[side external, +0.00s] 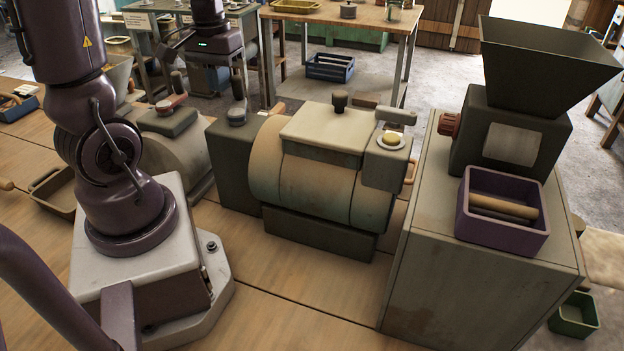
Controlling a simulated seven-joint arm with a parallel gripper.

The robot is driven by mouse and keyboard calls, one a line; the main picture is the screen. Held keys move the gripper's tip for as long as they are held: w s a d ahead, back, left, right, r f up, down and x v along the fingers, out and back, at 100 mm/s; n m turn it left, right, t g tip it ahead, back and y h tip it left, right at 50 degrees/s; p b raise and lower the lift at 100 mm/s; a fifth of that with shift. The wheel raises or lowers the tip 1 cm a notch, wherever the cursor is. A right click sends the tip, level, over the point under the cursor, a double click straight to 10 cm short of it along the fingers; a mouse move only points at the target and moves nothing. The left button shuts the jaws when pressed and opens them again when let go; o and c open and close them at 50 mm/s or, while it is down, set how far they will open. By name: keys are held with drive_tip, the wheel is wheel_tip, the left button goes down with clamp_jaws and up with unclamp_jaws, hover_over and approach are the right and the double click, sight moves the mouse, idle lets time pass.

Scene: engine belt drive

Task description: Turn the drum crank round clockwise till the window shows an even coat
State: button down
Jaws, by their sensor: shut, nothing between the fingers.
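The drum (315,185) is a wide, rust-brown and grey-green cylinder lying on a dark base, with a pale lid and a dark knob on top. A small round window (391,141) with a pale rim shows yellow on the grey housing at its right end. It is too small to tell how even the yellow is. A wooden handle (410,171) shows partly behind that housing; I cannot tell whether it is the crank. My gripper (238,73) is shut and empty beyond the drum's left end, near an upright dark knob on a dark box. Its fingertips are hard to make out.
A tall grey cabinet (465,270) with a hopper (540,65) and a purple tray (505,238) stands close at the right. A second drum machine (180,150) stands at the left. The wooden bench (300,285) is clear in front of the drum.

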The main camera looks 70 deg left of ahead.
drive_tip(key=shift+w+f, duration=0.1)
drive_tip(key=shift+f, duration=0.4)
drive_tip(key=shift+w, duration=0.3)
drive_tip(key=w+d, duration=0.6)
drive_tip(key=d, duration=0.1)
drive_tip(key=s+d, duration=0.3)
drive_tip(key=s, duration=0.1)
drive_tip(key=shift+s+d, duration=0.25)
drive_tip(key=shift+d, duration=0.1)
drive_tip(key=s+a, duration=0.2)
drive_tip(key=s, duration=0.4)
wheel_tip(320, 180, up, 8)
drive_tip(key=shift+w, duration=0.4)
drive_tip(key=shift+a, duration=0.1)
